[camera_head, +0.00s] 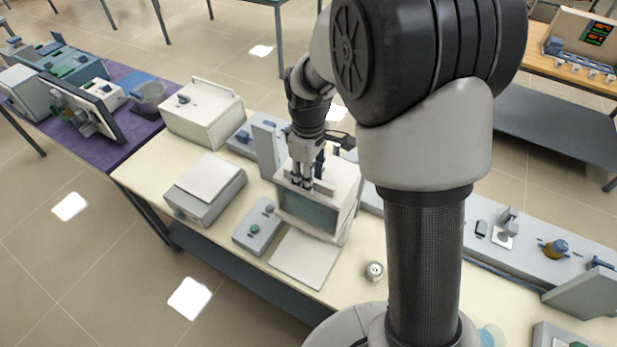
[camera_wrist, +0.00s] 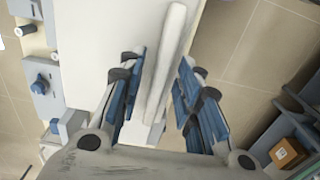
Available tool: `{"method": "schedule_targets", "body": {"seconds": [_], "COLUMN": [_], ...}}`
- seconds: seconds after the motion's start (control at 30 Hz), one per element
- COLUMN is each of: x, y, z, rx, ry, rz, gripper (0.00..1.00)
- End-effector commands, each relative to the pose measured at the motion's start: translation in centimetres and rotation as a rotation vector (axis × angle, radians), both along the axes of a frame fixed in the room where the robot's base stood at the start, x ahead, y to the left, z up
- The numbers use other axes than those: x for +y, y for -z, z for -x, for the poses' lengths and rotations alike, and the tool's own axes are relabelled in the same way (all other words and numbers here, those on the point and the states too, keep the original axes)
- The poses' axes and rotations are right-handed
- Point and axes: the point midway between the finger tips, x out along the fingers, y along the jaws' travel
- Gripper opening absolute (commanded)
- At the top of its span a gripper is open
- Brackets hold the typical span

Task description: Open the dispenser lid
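My gripper (camera_head: 303,183) points down at the top of a cream box with a greenish front window (camera_head: 308,212) on the long bench. In the wrist view, the gripper's blue-padded fingers (camera_wrist: 160,65) are spread apart. A raised white bar or panel edge (camera_wrist: 174,55) runs between them, beside a flat white surface (camera_wrist: 120,30). Whether the fingers touch the bar cannot be told. No part is clearly marked as the dispenser lid; the cream box under my gripper may be the dispenser. My arm hides part of the bench behind it.
A cream box with a dark knob (camera_head: 203,112) and a grey box (camera_head: 206,186) stand to the left. A small control box with a green button (camera_head: 257,227) sits in front. A small round white item (camera_head: 374,271) lies to the right. Grey units line the bench's back.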

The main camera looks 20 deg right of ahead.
Motion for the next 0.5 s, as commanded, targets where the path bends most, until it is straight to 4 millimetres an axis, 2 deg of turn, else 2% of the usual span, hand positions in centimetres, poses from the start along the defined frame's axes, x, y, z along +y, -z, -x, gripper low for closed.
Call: {"method": "schedule_targets", "body": {"seconds": [0.1,0.37,0.5], "x": [0.00,0.00,0.00], "y": [0.62,0.69,0.67], "z": [0.01,0.01,0.01], "rx": [0.000,0.000,0.000], "ry": [0.000,0.000,0.000], "rz": [0.000,0.000,0.000], "gripper": [0.32,0.32,0.23]}}
